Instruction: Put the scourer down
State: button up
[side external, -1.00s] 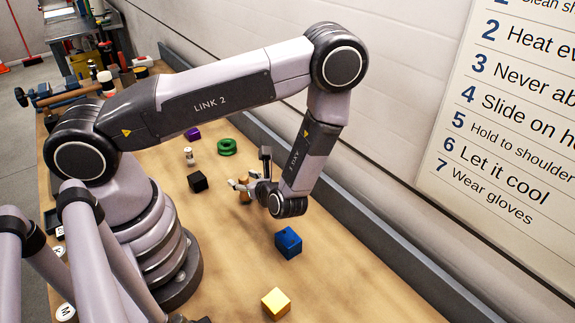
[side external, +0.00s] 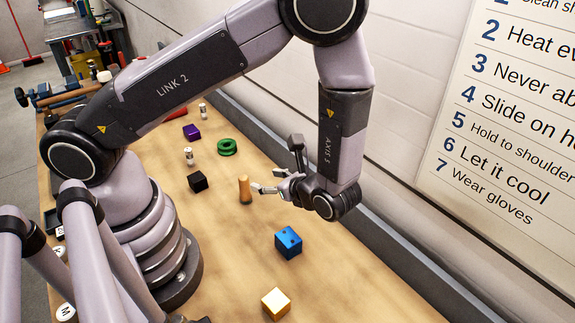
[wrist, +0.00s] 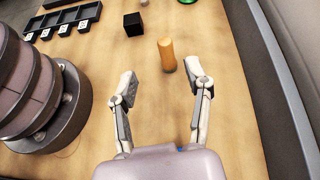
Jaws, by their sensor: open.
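A tan, orange-toned cylinder (side external: 244,190) stands upright on the wooden bench; it is likely the scourer, though its look does not settle that. In the wrist view the cylinder (wrist: 167,55) stands just beyond my fingertips, near the right finger. My gripper (side external: 262,187) is open and empty, just to the right of the cylinder in the side view. In the wrist view my gripper (wrist: 161,76) shows its two fingers spread apart with bare bench between them.
A black cube (side external: 198,181), white-and-brown small piece (side external: 189,156), green ring (side external: 227,147) and purple block (side external: 191,132) stand farther back. A blue block (side external: 288,243) and yellow block (side external: 276,303) lie nearer the camera. A lettered black tray (wrist: 65,22) shows in the wrist view.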

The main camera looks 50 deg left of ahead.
jog(key=s+a+r+n+t+h, duration=0.1)
jog(key=s+r+n+h, duration=0.3)
jog(key=r, duration=0.5)
jog(key=s+a+r+n+t+h, duration=0.1)
jog(key=s+r+n+t+h, duration=0.2)
jog(key=r+n, duration=0.3)
jog(key=s+a+r+n+t+h, duration=0.2)
jog(key=s+r+n+h, duration=0.2)
jog(key=r, duration=0.9)
jog(key=shift+s+n+h, duration=0.3)
jog(key=shift+n+h, duration=0.5)
jog(key=shift+n, duration=0.3)
